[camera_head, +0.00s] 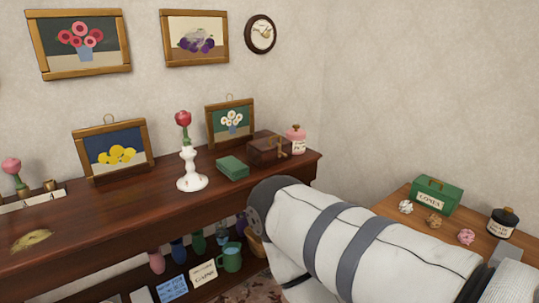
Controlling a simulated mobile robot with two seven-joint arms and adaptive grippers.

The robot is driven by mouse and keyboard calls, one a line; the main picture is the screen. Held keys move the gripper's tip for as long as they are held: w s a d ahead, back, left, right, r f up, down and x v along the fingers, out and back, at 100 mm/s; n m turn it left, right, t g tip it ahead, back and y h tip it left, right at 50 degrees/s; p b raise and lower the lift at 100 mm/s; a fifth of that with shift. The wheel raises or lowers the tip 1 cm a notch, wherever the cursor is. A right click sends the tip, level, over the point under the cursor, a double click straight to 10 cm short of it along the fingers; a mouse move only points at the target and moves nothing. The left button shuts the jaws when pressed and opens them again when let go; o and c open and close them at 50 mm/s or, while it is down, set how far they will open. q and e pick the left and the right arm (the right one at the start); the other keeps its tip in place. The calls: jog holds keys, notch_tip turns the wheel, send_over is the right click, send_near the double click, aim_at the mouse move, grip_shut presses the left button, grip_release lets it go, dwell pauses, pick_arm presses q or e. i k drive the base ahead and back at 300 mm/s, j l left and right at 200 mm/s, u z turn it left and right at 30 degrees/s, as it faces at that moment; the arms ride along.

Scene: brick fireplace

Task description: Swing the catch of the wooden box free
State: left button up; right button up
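The wooden box (268,151) is a small dark brown box at the right end of the mantel shelf. A lighter brass-coloured catch (283,146) seems to show on its front, too small to tell how it sits. A white and grey arm link of mine fills the lower right, in front of and below the box. Neither gripper shows in this view.
The wooden mantel (120,215) also bears a green box (232,168), a white candlestick vase with a red flower (190,170), framed pictures and a pink jar (297,140). A side table at right holds a green case (434,195), crumpled balls and a dark jar (503,222).

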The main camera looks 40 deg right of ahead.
aim_at(278, 146)
jog(key=z, duration=1.3)
